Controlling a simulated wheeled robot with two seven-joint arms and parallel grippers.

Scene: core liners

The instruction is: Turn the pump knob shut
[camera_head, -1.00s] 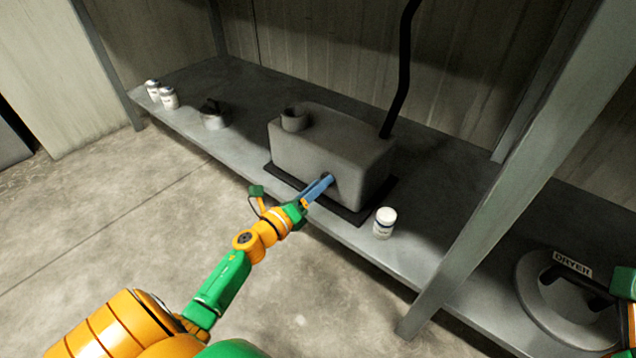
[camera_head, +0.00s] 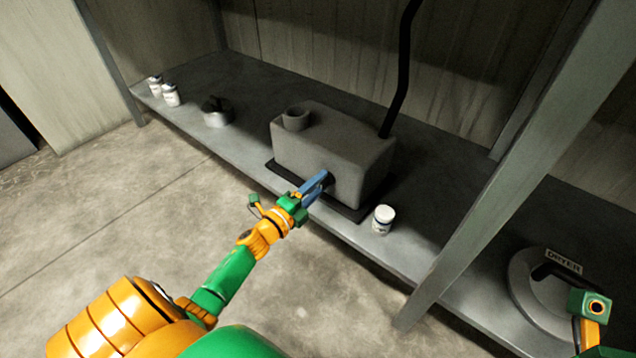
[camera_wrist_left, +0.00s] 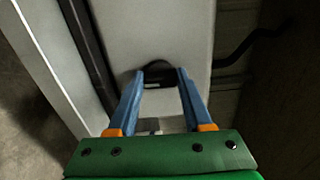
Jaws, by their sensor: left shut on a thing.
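The pump (camera_head: 315,145) is a grey box on a dark base on the shelf in the head view, with a black hose rising from its back. Its dark knob (camera_head: 328,178) is on the front face, partly hidden by my fingers. My left gripper (camera_head: 322,180) is at the knob with its blue fingers. In the left wrist view the two blue fingers (camera_wrist_left: 159,80) are on either side of the dark round knob (camera_wrist_left: 155,70), shut on it. My right arm shows at the lower right edge of the head view; its fingertips cannot be made out.
A white jar (camera_head: 383,219) stands on the shelf right of the pump. A lidded pot (camera_head: 215,112) and two small jars (camera_head: 171,95) are to the left. A grey upright post (camera_head: 490,170) stands to the right, with a round lid labelled DRYER (camera_head: 530,285) beyond it.

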